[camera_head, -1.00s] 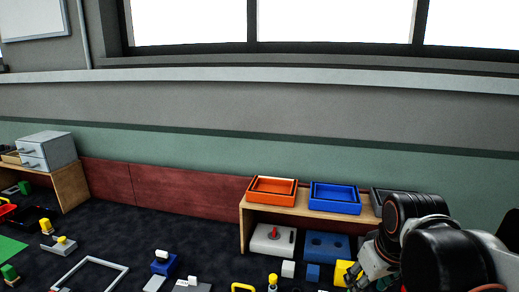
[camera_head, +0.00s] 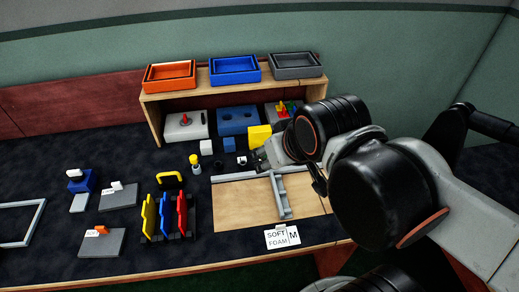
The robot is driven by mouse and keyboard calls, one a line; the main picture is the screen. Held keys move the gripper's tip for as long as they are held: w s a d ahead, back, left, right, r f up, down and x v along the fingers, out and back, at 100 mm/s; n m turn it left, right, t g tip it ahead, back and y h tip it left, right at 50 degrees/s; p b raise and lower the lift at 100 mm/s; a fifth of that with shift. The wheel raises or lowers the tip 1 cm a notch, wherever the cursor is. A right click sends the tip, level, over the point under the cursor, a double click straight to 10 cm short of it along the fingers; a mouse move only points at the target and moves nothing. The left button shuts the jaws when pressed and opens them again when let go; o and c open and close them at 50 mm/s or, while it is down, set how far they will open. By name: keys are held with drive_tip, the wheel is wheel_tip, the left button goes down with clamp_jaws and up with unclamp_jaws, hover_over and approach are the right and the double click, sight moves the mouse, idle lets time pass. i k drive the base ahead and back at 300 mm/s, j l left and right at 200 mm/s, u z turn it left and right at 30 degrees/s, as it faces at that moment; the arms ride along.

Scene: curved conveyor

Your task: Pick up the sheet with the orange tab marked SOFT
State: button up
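A flat grey sheet (camera_head: 101,243) lies on the dark table at the lower left. An orange tab (camera_head: 102,230) stands on it, with a small white label whose marking is too small to read. My gripper (camera_head: 257,160) is far to the right and above it, near the small blocks in front of the shelf. My arm partly hides the gripper, so its opening is unclear. Nothing is seen held in it.
Nearby are a grey sheet with a white tab (camera_head: 118,196), a blue block (camera_head: 82,181) and a rack of coloured plates (camera_head: 165,222). A "SOFT FOAM M" card (camera_head: 282,237) hangs at the front edge. A shelf (camera_head: 240,86) holds trays behind.

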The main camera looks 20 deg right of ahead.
sight(101, 242)
drive_tip(key=u, duration=1.45)
drive_tip(key=j+z, duration=0.1)
drive_tip(key=z, duration=0.35)
drive_tip(key=i+j+z, duration=0.1)
drive_tip(key=z, duration=0.3)
drive_tip(key=j+z, duration=0.1)
drive_tip(key=z, duration=0.35)
drive_tip(key=j+z, duration=0.2)
drive_tip(key=j, duration=0.25)
drive_tip(key=j+z, duration=0.2)
drive_tip(key=j, duration=0.25)
drive_tip(key=j+z, duration=0.2)
drive_tip(key=j, duration=0.3)
drive_tip(key=k+j+z, duration=0.2)
drive_tip(key=j, duration=0.2)
drive_tip(key=j+z, duration=0.25)
drive_tip(key=j, duration=0.25)
drive_tip(key=k+j+z, duration=0.2)
drive_tip(key=j, duration=0.2)
